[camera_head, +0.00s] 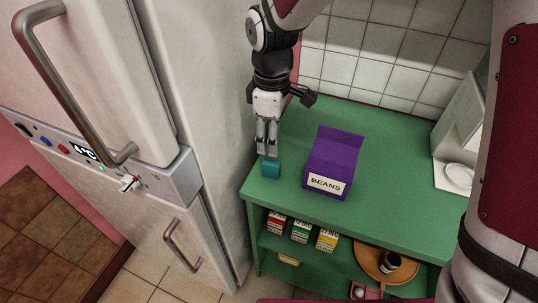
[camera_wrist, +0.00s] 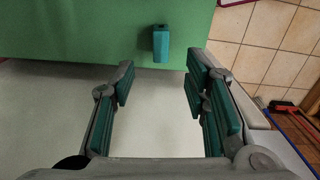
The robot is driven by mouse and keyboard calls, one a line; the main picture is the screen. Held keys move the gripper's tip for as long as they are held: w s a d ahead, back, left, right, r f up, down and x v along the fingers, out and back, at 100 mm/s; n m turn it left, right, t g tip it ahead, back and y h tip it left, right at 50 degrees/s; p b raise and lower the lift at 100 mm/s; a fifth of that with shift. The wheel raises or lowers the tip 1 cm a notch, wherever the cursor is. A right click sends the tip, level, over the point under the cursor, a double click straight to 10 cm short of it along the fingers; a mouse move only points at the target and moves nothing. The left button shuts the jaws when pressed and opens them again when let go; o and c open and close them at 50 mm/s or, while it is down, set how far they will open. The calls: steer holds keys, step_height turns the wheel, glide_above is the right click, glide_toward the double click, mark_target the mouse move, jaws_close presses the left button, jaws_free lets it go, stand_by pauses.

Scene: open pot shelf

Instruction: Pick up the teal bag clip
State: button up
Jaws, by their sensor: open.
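The teal bag clip (camera_head: 271,169) is a small block on the green shelf top, near its left front corner. In the wrist view the clip (camera_wrist: 161,43) lies at the edge of the green surface, ahead of my fingertips and roughly between their lines. My gripper (camera_head: 267,150) points down just behind the clip in the head view. In the wrist view my gripper (camera_wrist: 158,85) is open, with its teal-padded fingers apart and nothing between them. I cannot tell whether a fingertip touches the clip.
A purple beans bag (camera_head: 334,163) stands right of the clip on the green shelf top (camera_head: 390,160). A white fridge (camera_head: 205,90) stands close on the left. Small cartons (camera_head: 301,231) and an orange plate (camera_head: 372,262) sit on the lower shelf. The tiled wall (camera_head: 375,50) is behind.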

mark_target(271, 162)
step_height(271, 162, down, 10)
steer(key=shift+f, duration=0.25)
stand_by(0.3)
steer(key=c, duration=1)
